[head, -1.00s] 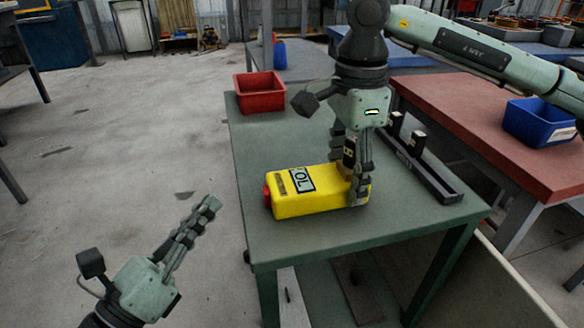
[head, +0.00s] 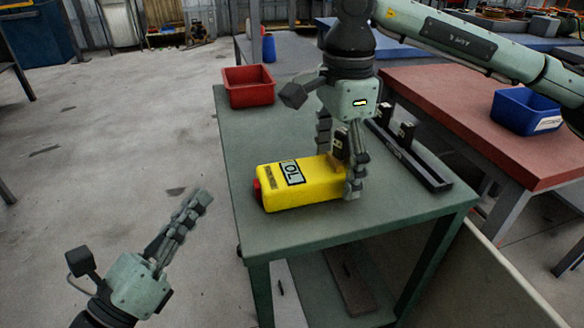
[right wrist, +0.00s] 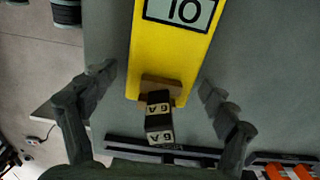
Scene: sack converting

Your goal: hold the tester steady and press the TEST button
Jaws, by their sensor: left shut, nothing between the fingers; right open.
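The tester, a yellow box (head: 315,190), lies on the green table with its display reading OL facing up. The red TEST button (head: 257,190) is on its left end. A black block marked 6A (right wrist: 158,118) stands at the tester's other end, by a brown slot piece (right wrist: 161,86). My right gripper (head: 339,166) is open above that end, its fingers on either side of the block. In the right wrist view both fingers (right wrist: 157,100) stand apart from the tester. My left gripper (head: 200,199) is shut and empty, left of the table and away from the button.
The green table (head: 400,213) has a red bin (head: 248,87) at its back left. A black rack (head: 415,160) with black blocks lies along its right side. A red-topped table (head: 450,105) with a blue bin (head: 525,113) stands to the right. Floor left of the table is open.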

